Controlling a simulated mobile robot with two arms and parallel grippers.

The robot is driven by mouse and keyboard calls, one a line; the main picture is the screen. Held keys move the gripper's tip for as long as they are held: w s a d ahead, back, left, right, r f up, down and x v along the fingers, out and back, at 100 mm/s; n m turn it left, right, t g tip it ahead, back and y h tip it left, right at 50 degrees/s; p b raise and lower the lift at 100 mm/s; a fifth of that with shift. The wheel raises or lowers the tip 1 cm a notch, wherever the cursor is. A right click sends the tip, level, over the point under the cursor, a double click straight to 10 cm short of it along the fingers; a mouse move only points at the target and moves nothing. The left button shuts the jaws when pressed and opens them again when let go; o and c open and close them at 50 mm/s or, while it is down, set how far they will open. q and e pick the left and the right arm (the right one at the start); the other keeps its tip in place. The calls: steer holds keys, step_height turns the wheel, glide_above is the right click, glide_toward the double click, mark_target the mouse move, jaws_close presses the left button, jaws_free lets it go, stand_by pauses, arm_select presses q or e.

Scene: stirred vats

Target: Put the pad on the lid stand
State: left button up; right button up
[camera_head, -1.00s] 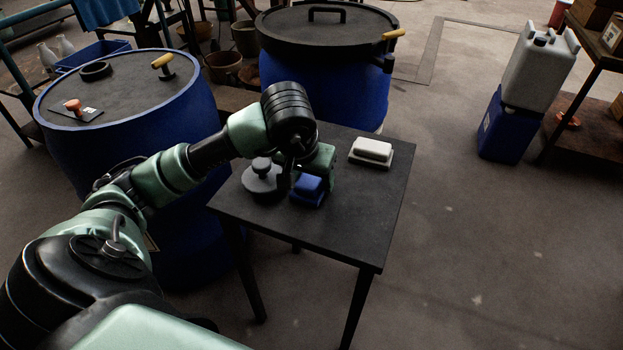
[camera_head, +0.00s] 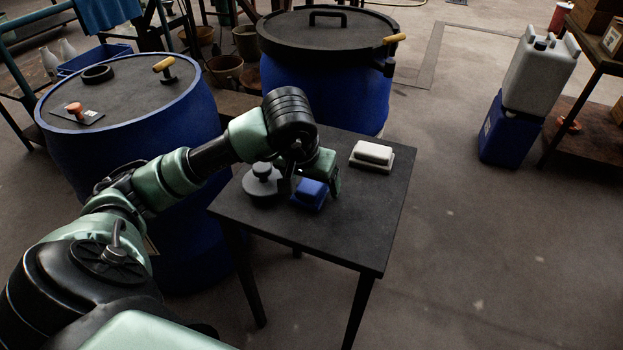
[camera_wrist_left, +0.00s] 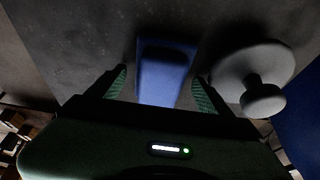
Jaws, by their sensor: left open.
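A blue block-like pad (camera_head: 309,193) lies on the dark table (camera_head: 350,235); it also shows in the left wrist view (camera_wrist_left: 162,78). My left gripper (camera_head: 314,184) is open and low over it. In the left wrist view my left gripper's fingers (camera_wrist_left: 160,88) stand on either side of the blue pad, with gaps between. A white pad-like block (camera_head: 373,153) on a pale base lies further back right on the table. A grey round disc with a knob (camera_head: 262,184) sits left of the blue pad. I cannot tell which thing is the lid stand. My right gripper is not in view.
A blue vat with a grey top (camera_head: 125,92) stands left of the table, bearing a black ring (camera_head: 97,74). Another lidded blue vat (camera_head: 325,88) stands behind. A pale canister (camera_head: 540,75) on a blue box stands far right. The table's right front is clear.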

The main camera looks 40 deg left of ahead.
arm_select(q)
steer(key=shift+r, duration=0.1)
steer(key=p+v, duration=0.2)
steer(key=v, duration=1)
steer(key=shift+p, duration=0.3)
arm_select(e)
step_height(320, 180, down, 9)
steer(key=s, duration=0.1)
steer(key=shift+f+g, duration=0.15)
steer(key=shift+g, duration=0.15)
arm_select(q)
steer(key=shift+s, duration=0.1)
